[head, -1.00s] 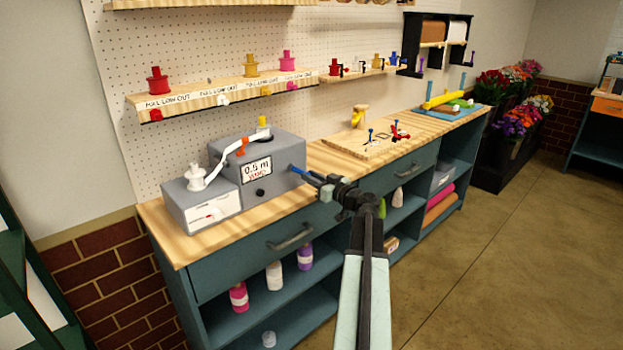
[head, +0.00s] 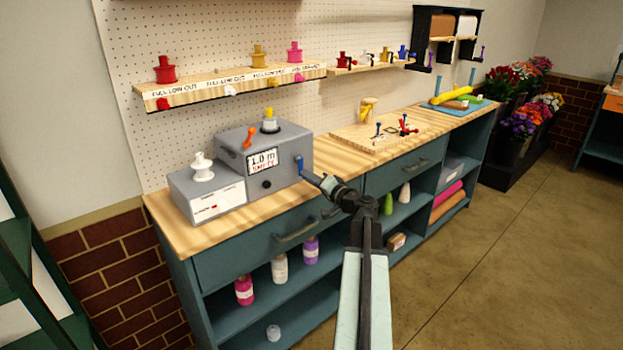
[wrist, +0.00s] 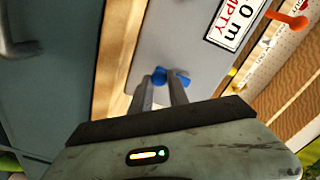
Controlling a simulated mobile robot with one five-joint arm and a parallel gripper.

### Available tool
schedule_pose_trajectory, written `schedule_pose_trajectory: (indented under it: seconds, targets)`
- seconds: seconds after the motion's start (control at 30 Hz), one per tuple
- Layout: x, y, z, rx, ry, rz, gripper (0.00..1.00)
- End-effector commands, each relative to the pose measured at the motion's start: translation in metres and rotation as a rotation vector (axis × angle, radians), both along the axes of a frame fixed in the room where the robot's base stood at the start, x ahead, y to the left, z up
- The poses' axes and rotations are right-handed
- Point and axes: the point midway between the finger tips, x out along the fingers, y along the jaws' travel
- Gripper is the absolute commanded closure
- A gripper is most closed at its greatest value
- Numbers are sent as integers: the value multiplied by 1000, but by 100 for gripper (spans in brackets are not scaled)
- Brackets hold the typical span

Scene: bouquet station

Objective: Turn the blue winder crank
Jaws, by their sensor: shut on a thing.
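The grey winder (head: 285,165) stands on the wooden bench. Its display (head: 262,161) reads 1.0 m with red text below; in the wrist view (wrist: 236,20) that text reads EMPTY. The blue crank (head: 300,163) is on the winder's right side, its visible part pointing up from my gripper. My gripper (head: 312,179) is shut on the crank's end. In the wrist view a bit of blue crank (wrist: 182,76) shows at my fingertips (wrist: 163,80); the fingers hide the rest. A white spool (head: 202,167) sits on the lower grey box, a yellow one (head: 270,121) on the winder's top.
An orange lever (head: 249,137) stands on the winder. A shelf (head: 235,87) with colored spools hangs above. A wooden board (head: 375,138) with small tools lies farther right on the bench. The floor (head: 500,240) at right is clear.

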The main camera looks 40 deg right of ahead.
Motion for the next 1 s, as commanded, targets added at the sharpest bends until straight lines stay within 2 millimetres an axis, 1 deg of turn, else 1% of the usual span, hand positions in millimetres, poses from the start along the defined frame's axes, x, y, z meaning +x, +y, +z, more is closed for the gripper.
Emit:
schedule_pose_trajectory:
  seconds: [0.03,0.2,0.5,0.7,1.0]
  targets:
    - [1,4,1,41,-4,3,100]
    - [2,10,2,173,-14,3,100]
    - [2,16,3,330,-26,4,100]
    - [2,18,4,378,-29,4,100]
    - [2,18,3,390,-30,3,100]
